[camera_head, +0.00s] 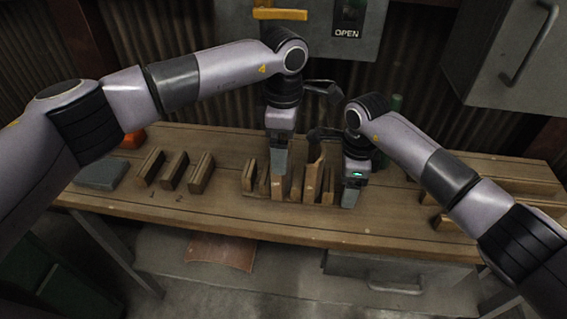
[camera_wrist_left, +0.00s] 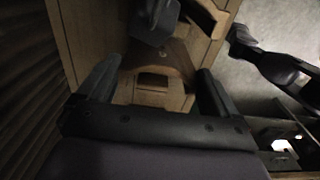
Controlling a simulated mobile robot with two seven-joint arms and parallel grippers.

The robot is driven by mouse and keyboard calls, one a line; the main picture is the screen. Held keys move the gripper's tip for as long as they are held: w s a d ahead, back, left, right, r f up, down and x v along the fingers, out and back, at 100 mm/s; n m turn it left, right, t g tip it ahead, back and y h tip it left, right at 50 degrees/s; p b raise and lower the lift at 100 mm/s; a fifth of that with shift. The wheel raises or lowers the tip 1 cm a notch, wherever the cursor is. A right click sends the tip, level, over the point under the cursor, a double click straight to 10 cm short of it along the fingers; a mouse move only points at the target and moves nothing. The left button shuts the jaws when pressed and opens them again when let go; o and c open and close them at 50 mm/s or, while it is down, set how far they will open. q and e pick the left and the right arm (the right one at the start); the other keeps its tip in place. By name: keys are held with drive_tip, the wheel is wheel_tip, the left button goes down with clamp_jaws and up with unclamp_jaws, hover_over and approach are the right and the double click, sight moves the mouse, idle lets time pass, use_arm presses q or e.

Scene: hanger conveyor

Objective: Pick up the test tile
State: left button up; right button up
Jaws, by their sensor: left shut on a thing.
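No object can be told for certain as the test tile. Several upright wooden pieces stand in a group at the middle of the bench. My left gripper (camera_head: 279,162) points down over this group, shut on a wooden piece (camera_head: 280,187). In the left wrist view, the two fingers of the left gripper (camera_wrist_left: 157,88) stand apart with wood (camera_wrist_left: 153,97) between them. The far side of the held piece is hidden. My right gripper (camera_head: 350,195) points down at the right end of the group; its finger gap does not show.
The wooden bench (camera_head: 400,222) has three slotted wooden holders (camera_head: 175,170) at left, marked 1 and 2. A grey slab (camera_head: 102,174) and a red object (camera_head: 133,139) lie farther left. Wooden rails (camera_head: 500,187) lie at right. A grey box marked OPEN (camera_head: 346,33) hangs behind.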

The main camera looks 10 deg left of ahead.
use_arm(q)
wheel_tip(320, 180, up, 10)
use_arm(e)
drive_tip(key=o, duration=1.2)
